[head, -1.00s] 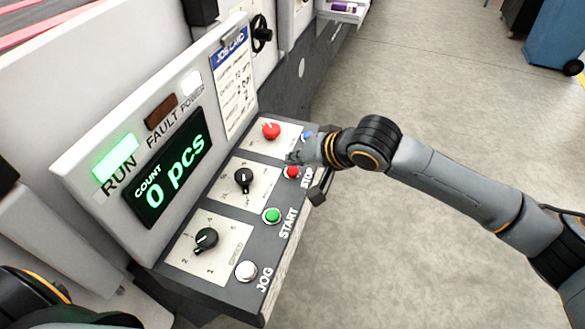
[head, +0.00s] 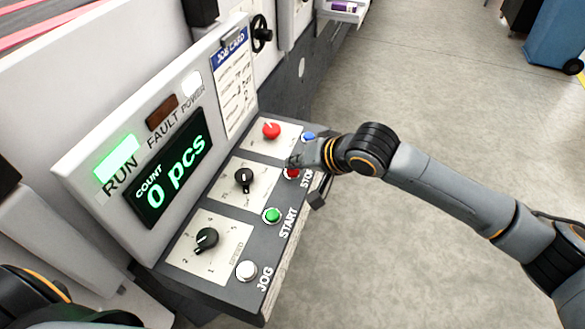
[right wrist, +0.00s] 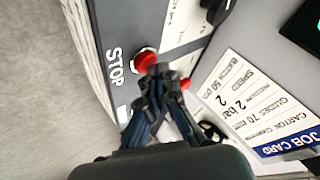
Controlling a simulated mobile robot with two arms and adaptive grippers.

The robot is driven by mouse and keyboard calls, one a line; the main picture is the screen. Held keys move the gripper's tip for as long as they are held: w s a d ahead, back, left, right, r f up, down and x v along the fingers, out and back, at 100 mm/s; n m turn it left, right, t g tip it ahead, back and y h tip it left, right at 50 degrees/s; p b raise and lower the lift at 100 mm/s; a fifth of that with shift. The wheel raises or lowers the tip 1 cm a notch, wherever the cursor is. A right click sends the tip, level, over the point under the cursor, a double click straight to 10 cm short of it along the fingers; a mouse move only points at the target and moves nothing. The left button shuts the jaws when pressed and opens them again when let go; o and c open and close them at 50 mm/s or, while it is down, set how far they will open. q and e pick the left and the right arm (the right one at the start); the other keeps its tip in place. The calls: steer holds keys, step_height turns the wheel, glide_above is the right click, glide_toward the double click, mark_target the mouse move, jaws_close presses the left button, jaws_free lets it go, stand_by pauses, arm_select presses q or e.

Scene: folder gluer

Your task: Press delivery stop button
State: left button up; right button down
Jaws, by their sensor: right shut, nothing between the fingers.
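The red stop button (head: 292,173) is on the sloping control panel, beside the printed word STOP. It also shows in the right wrist view (right wrist: 145,62), next to the large STOP lettering. My right gripper (head: 294,161) is shut and empty, with its fingertips right at the button's upper edge in the head view. In the right wrist view the fingertips (right wrist: 163,70) overlap the edge of the red cap. I cannot tell whether they touch it. Of my left arm only a dark part shows at the lower left; its gripper is out of view.
A red knob (head: 271,130), a blue button (head: 308,136), the green start button (head: 272,215), the white jog button (head: 246,271) and black dials (head: 206,238) share the panel. The RUN lamp (head: 116,158) glows green; the display (head: 170,180) reads 0 pcs. Open floor lies right.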

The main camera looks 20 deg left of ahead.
mark_target(296, 172)
steer(key=shift+s+f, duration=0.1)
steer(key=shift+f, duration=0.35)
stand_by(0.4)
steer(key=shift+r+p, duration=0.95)
steer(key=shift+p, duration=0.2)
steer(key=shift+r, duration=0.1)
step_height(296, 172, up, 5)
steer(key=p, duration=0.5)
stand_by(0.6)
